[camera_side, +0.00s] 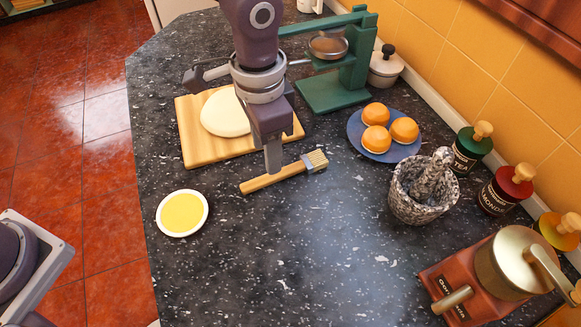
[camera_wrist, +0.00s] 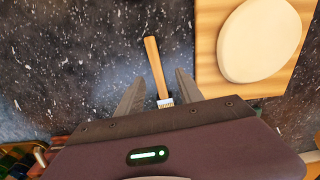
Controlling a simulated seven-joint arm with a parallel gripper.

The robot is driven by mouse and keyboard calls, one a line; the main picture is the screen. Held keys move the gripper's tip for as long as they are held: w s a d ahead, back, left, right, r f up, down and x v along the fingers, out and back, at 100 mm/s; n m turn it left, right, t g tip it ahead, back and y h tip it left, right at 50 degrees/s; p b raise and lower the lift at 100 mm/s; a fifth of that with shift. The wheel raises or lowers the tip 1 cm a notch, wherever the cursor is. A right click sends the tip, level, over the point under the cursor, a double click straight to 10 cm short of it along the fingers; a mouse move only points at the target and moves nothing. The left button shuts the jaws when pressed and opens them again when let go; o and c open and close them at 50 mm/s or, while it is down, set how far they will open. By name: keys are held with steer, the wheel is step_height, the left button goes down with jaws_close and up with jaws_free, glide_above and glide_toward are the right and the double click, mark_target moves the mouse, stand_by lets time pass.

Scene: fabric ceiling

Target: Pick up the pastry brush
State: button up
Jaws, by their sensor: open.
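The pastry brush (camera_side: 283,174) has a light wooden handle and pale bristles with a metal ferrule. It lies flat on the dark speckled counter in front of the cutting board. My gripper (camera_side: 272,168) points down above the brush in the side view, and one finger hides a little of the area around the handle. In the wrist view, the brush handle (camera_wrist: 155,66) extends away between the two spread fingers of my gripper (camera_wrist: 156,82). The bristle end lies near my palm, partly hidden by it. The jaws are open and empty.
A wooden board (camera_side: 196,153) with white dough (camera_side: 226,113) is behind the brush. A bowl of yellow liquid (camera_side: 183,213) stands front left. A blue plate (camera_side: 358,133) of buns, a stone mortar (camera_side: 414,203) and a grinder (camera_side: 470,283) are right. The front counter is clear.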

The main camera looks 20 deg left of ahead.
mark_target(268, 176)
steer(key=f, duration=0.6)
steer(key=shift+s+d, duration=0.1)
steer(key=shift+s, duration=0.3)
jaws_close()
